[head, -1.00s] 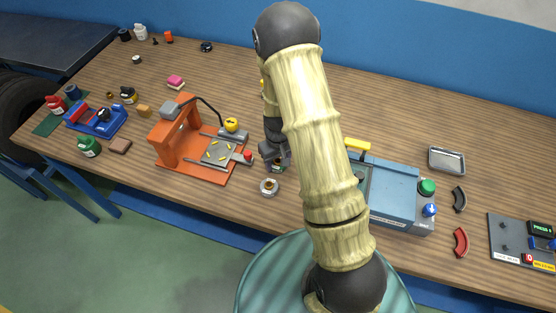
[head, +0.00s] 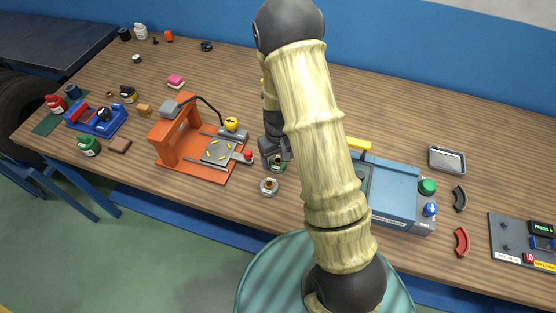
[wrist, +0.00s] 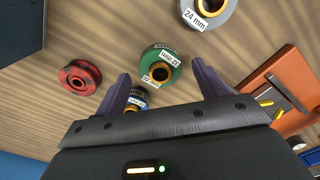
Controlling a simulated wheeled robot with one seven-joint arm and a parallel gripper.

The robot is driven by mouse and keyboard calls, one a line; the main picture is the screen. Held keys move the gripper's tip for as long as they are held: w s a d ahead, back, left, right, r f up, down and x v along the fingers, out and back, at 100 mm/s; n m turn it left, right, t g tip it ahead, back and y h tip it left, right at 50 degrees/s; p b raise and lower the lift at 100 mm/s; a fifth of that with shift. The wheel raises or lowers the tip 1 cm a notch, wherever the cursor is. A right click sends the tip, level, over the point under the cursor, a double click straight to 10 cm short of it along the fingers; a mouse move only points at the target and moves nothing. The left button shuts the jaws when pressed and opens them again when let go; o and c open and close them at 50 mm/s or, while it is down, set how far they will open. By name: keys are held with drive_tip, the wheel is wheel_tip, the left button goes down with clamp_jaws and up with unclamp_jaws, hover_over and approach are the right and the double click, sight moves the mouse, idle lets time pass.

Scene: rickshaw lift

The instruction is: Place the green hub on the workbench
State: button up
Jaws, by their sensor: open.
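The green hub (wrist: 161,66), with a brass-coloured centre and white labels, sits flat on the wooden workbench (wrist: 120,30) in the wrist view. In the head view the hub (head: 279,167) shows just below my gripper (head: 274,149), beside the orange press. My gripper (wrist: 161,70) is open, its two dark fingers apart on either side of the green hub's near edge. I see no finger touching the hub. A dark hub with a blue label (wrist: 138,99) shows between the fingers, nearer the palm and partly hidden.
A grey hub labelled 24 mm (wrist: 207,10) and a red hub (wrist: 80,77) stand close by. The orange press (head: 182,138) is to the left and a blue-grey machine (head: 394,193) to the right. My arm hides the middle bench. Bare wood lies in front of the press.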

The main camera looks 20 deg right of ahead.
sight(278, 161)
wheel_tip(278, 161, up, 10)
drive_tip(key=b, duration=0.1)
idle(0.7)
drive_tip(key=s+r+m+t, duration=0.2)
drive_tip(key=s+r, duration=0.5)
drive_tip(key=s, duration=0.6)
drive_tip(key=shift+s+r+t, duration=0.2)
drive_tip(key=shift+r+t, duration=0.1)
drive_tip(key=shift+r, duration=0.05)
idle(0.4)
